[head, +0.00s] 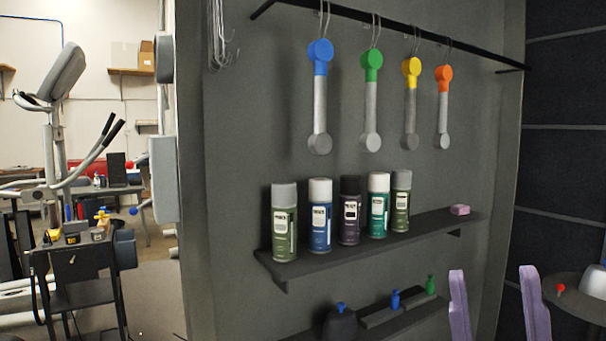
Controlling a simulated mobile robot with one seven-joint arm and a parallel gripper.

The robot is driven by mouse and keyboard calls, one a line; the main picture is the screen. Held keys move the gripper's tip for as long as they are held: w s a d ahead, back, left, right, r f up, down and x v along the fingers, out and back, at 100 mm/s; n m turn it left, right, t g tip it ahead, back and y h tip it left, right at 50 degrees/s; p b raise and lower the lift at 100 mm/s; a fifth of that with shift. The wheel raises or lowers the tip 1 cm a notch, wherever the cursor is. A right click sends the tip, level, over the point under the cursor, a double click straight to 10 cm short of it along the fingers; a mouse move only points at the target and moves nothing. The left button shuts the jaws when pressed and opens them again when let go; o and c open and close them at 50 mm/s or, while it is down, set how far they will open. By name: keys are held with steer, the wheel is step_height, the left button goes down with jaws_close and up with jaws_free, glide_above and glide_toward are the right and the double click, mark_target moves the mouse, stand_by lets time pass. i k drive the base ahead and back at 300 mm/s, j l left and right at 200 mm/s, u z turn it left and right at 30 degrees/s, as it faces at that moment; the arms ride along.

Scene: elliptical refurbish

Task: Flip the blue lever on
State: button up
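The blue lever (320,105) is on the dark wall panel, leftmost in a row of similar levers. It has a blue round head at the top, a straight silver bar, and a grey round end hanging down. It stands nearly upright, just below a black rail and beside a thin hook. Two pale purple fingers at the lower right appear to be my gripper (493,285). They are spread apart with nothing between them, well below and right of the blue lever. The rest of my gripper is cut off by the bottom edge.
Green (371,100), yellow (411,105) and orange (443,108) levers hang to the right. Below, a dark shelf (375,250) holds several spray cans and a pink block (460,210). A lower shelf has small blue and green-topped items. Wall between levers and cans is clear.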

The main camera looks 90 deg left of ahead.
mark_target(134, 210)
steer(key=u, duration=3.25)
